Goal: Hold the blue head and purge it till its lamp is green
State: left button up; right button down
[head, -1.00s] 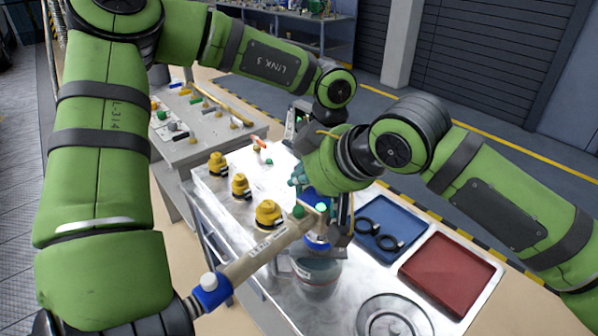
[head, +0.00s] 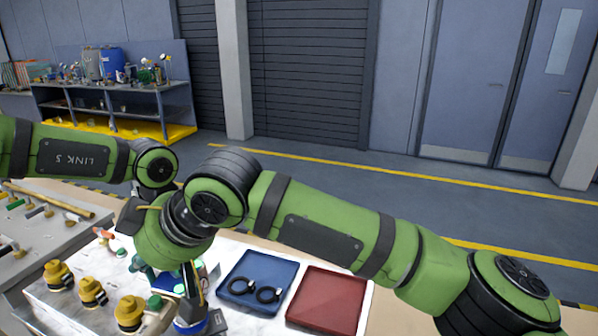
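The blue head (head: 190,326) is at the bottom edge of the head view, partly cut off and partly covered by gripper parts. A green spot, which looks like its lamp (head: 180,289), shows above it. My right gripper (head: 143,266) is just left of and above the head, with teal fingertips partly showing. Whether it touches anything is unclear.
Yellow caps (head: 93,291) stand along the bench's left side. A blue tray (head: 235,283) holds two black rings (head: 268,295). A red tray (head: 327,299) beside it is empty. A grey side table (head: 20,268) with small parts is at left. Shelving (head: 110,90) stands far back.

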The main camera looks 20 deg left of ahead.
pick_arm(q)
jog(key=o, duration=0.3)
jog(key=shift+w, duration=0.1)
pick_arm(e)
jog(key=shift+w, duration=0.1)
